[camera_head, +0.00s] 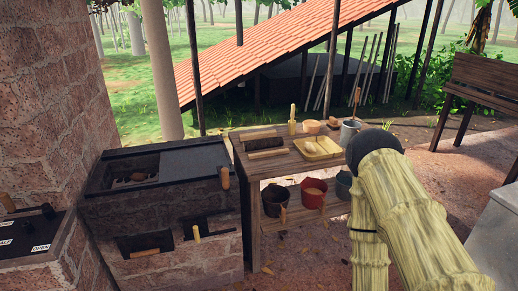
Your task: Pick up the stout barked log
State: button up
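A dark brown, rough log (258,134) lies on its side at the back left of the wooden table (278,167); it looks like the barked log. A paler, thinner roller (266,154) lies in front of it on the table, with a light stick at its left end. My gripper is not visible in the head view. A large yellow, bamboo-textured limb with a black rounded joint fills the lower right and looks like my own arm. It hides the table's right end.
A yellow tray (331,155) with a pale item, an upright yellow object (292,122), a bowl (311,127) and a grey pot (350,131) share the tabletop. Buckets (313,192) stand on the lower shelf. A brick stove (160,210) stands close on the left.

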aim_at(264, 144)
jog(key=u, duration=0.75)
jog(key=i, duration=1.65)
jog(key=z, duration=0.9)
